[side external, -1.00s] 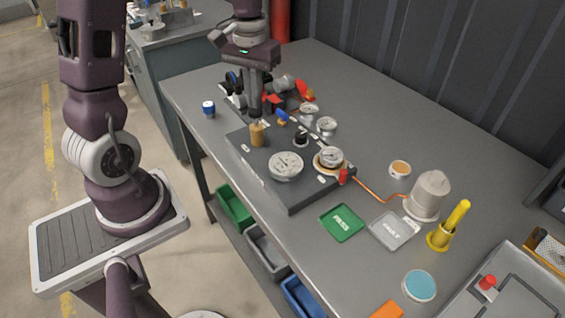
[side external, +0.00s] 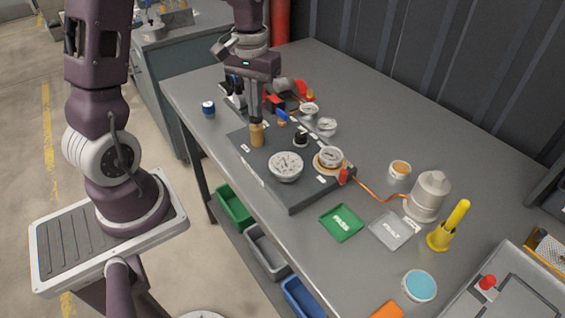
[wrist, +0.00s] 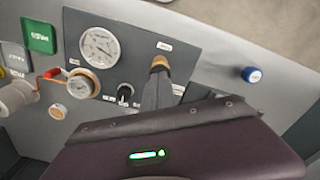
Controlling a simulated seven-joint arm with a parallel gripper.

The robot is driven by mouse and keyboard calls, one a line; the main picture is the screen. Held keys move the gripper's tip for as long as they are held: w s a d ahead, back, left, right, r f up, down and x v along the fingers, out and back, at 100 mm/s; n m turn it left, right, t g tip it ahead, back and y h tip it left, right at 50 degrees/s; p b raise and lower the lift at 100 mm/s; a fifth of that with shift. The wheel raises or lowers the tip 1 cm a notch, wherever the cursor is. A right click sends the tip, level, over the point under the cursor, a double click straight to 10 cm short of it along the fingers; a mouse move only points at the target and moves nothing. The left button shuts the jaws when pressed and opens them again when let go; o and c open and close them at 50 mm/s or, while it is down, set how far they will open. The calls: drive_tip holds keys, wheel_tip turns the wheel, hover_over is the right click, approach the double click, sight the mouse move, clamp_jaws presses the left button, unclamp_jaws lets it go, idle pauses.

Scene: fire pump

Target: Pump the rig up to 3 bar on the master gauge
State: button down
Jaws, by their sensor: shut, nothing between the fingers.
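A tan pump knob (side external: 257,136) stands upright on the dark rig plate (side external: 291,203). My gripper (side external: 256,121) is shut and empty, pointing down, with its fingertips at the top of the knob; I cannot tell whether they touch. In the wrist view the shut fingers (wrist: 157,88) partly cover the knob (wrist: 159,64). A large white dial gauge (side external: 286,166) lies face up on the plate, also in the wrist view (wrist: 100,46). A smaller gauge with a tan rim (side external: 330,158) is beside it. Labels and dial readings are too small to read surely.
A black knob (side external: 301,138) and small gauges (side external: 327,126) are close right of my gripper. Clamps and red parts lie behind. A green PASS tray (side external: 341,222) and blue-capped item (side external: 208,108) lie apart.

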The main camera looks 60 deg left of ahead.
drive_tip(key=shift+f, duration=0.35)
drive_tip(key=shift+r, duration=1.55)
drive_tip(key=shift+f, duration=0.1)
drive_tip(key=shift+f, duration=1.4)
drive_tip(key=shift+r, duration=1.5)
